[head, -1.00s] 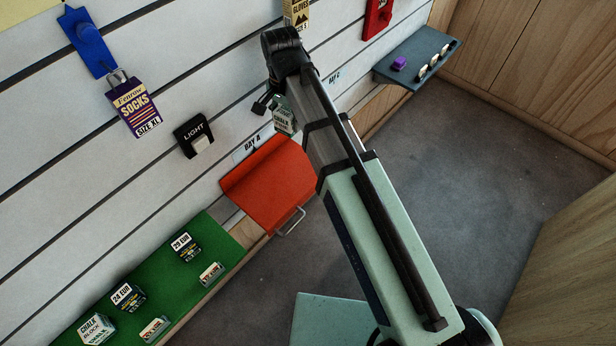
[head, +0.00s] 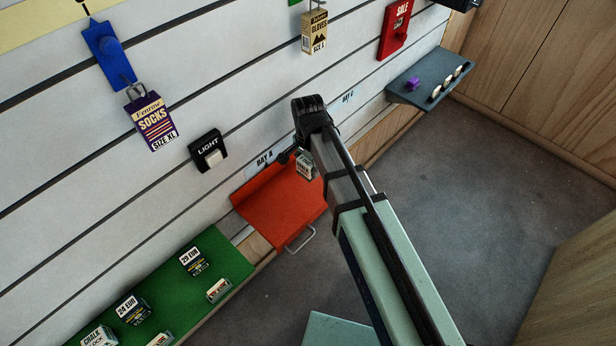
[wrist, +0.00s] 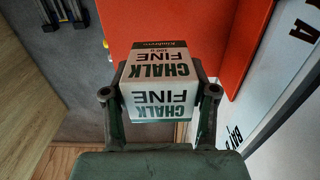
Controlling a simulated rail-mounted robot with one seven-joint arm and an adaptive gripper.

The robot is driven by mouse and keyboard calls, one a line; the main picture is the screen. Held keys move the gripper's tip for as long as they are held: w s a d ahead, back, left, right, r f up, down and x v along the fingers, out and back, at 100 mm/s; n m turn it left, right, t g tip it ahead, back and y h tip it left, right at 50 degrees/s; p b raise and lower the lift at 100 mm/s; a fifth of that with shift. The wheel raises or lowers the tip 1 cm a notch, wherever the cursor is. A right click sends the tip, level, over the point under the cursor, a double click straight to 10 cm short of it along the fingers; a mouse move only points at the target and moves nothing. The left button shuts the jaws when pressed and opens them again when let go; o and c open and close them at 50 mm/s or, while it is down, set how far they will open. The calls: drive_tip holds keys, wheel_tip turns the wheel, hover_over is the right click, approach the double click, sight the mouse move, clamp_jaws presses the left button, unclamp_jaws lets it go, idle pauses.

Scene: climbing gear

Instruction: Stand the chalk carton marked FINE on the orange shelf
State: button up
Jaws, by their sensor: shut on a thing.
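In the head view the carton (head: 306,166) is partly hidden by my arm. The orange shelf (head: 278,205) is on the slatted wall under the label BAY A. The carton is close to the shelf's right part; the orange surface (wrist: 185,28) lies behind it in the wrist view. I cannot tell whether they touch.
A green shelf (head: 222,252) at lower left holds several small boxes and price tags. A grey shelf (head: 408,92) is at upper right. Open floor lies right of my arm.

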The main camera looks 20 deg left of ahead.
drive_tip(key=shift+f, duration=3.1)
drive_tip(key=shift+f, duration=0.15)
drive_tip(key=o, duration=1.2)
drive_tip(key=shift+o, duration=0.2)
wheel_tip(320, 180, up, 12)
drive_tip(key=shift+r+b, duration=0.15)
drive_tip(key=shift+b, duration=0.15)
